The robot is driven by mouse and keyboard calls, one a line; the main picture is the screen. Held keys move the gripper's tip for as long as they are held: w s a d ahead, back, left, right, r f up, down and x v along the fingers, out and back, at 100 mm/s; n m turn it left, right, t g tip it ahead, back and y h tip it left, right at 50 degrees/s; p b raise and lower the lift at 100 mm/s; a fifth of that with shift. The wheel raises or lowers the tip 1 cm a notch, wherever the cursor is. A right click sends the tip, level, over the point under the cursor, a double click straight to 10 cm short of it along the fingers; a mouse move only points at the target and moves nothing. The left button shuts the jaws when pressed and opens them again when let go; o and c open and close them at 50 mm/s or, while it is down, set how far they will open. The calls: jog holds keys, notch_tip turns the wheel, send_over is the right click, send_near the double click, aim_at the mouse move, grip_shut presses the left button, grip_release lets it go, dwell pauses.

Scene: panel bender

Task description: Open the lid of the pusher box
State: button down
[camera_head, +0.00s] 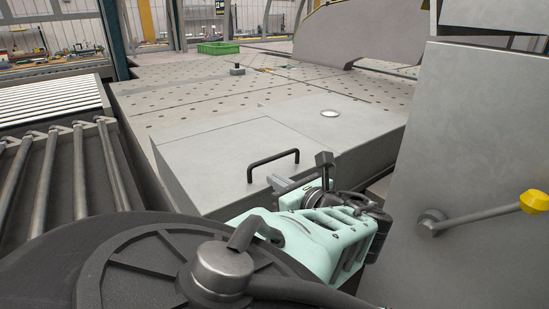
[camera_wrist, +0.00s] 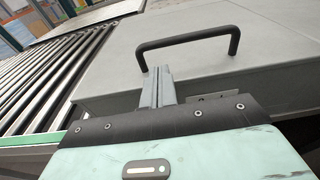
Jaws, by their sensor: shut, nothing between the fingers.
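The pusher box lid (camera_head: 215,155) is a flat grey panel that lies closed at the near end of the perforated table. A black bar handle (camera_head: 273,160) stands on it near its right side. In the wrist view the handle (camera_wrist: 188,40) arches just beyond my fingers. My gripper (camera_head: 283,183) is at the near edge of the box, just in front of the handle and apart from it. In the wrist view my gripper's fingers (camera_wrist: 158,80) are together and empty, pointing toward the left part of the handle.
A roller conveyor (camera_head: 50,165) runs along the left. A grey panel (camera_head: 490,150) with a yellow-knobbed lever (camera_head: 534,201) stands close on the right. A green crate (camera_head: 218,48) sits at the far end of the perforated table (camera_head: 190,90).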

aim_at(266, 173)
jog(key=shift+x, duration=2.35)
jog(key=shift+r, duration=0.1)
